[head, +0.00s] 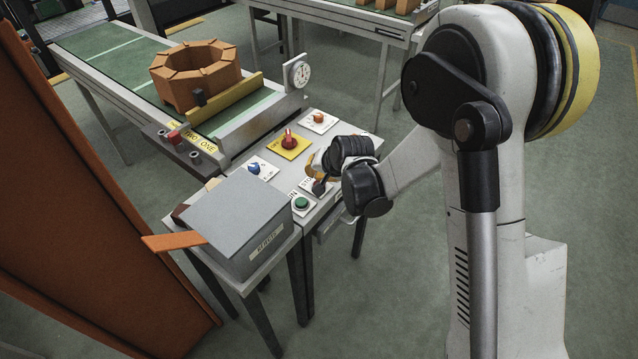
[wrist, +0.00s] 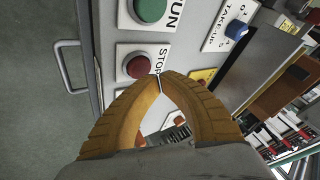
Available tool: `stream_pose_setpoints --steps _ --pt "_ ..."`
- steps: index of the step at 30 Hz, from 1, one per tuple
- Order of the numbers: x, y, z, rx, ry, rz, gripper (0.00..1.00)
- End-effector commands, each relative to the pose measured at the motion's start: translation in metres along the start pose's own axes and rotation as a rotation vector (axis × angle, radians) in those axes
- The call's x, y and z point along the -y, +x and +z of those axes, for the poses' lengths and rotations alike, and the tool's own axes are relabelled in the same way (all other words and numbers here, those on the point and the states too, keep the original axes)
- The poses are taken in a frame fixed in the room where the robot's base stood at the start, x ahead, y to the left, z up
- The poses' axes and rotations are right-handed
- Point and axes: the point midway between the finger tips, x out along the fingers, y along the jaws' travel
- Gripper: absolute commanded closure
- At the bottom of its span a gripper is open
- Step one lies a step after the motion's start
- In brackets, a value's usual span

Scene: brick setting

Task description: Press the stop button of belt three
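The red stop button (wrist: 138,67) sits on a white plate marked STOP in the wrist view. In the head view, my gripper mostly covers that plate (head: 309,186), and I cannot make out the red button there. My gripper (wrist: 160,80) has its two ridged yellow fingers arched together with the tips meeting, and nothing shows held between them. In the wrist picture the tips appear just to the right of the red button, overlapping the plate's edge; whether they touch it I cannot tell. In the head view my gripper (head: 317,174) is over the control panel.
A green RUN button (wrist: 150,8) lies beside the stop plate, and a blue TAKE-UP knob (wrist: 236,30) is nearby. A red knob on a yellow plate (head: 288,153) is farther back. A grey box (head: 237,220) stands left; a brick ring (head: 180,93) rests on the belt (head: 105,45).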

Motion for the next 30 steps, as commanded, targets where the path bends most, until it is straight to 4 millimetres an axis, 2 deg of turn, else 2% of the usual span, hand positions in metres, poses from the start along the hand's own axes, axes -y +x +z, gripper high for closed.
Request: stream_pose_setpoints --steps 19,30 --pt "-0.0002 0.0004 0.0002 0.000 0.000 0.000 1.00" --pt "-0.0040 0.0074 0.0040 0.000 0.000 0.000 1.00"
